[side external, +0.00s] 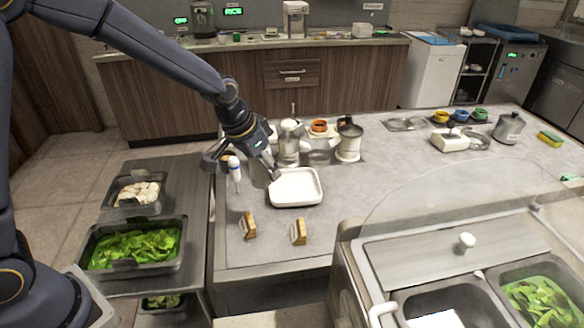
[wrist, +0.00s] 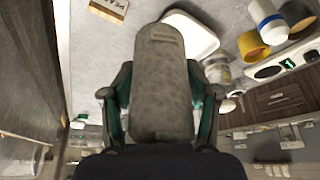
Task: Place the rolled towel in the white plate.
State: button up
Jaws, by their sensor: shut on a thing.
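The rolled towel (wrist: 160,80) is a grey, soft-looking roll that fills the middle of the wrist view. My gripper (wrist: 160,105) is shut on it, with a finger on each side. In the side external view my gripper (side external: 268,166) is above the counter at the left edge of the white plate (side external: 297,188), and the towel is hard to make out there. The plate is a square with rounded corners and looks empty. In the wrist view the plate (wrist: 200,34) shows behind the towel's upper right, partly hidden by it.
Two small wooden sign blocks (side external: 249,226) (side external: 299,232) stand in front of the plate. A white and blue bottle (side external: 234,170) is left of my gripper.

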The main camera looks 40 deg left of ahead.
jog(key=w+f, duration=0.3)
jog(key=w, duration=0.1)
jog(key=w+f, duration=0.3)
jog(key=w, duration=0.2)
jog(key=w+a+f, duration=0.1)
jog(key=w+f, duration=0.2)
jog(key=w, duration=0.1)
jog(key=shift+w, duration=0.35)
jog(key=shift+w+f, duration=0.15)
jog(key=shift+f, duration=0.1)
jog(key=shift+w+f, duration=0.15)
jog(key=shift+f, duration=1.5)
jog(key=shift+f, duration=0.15)
jog(key=o, duration=1.2)
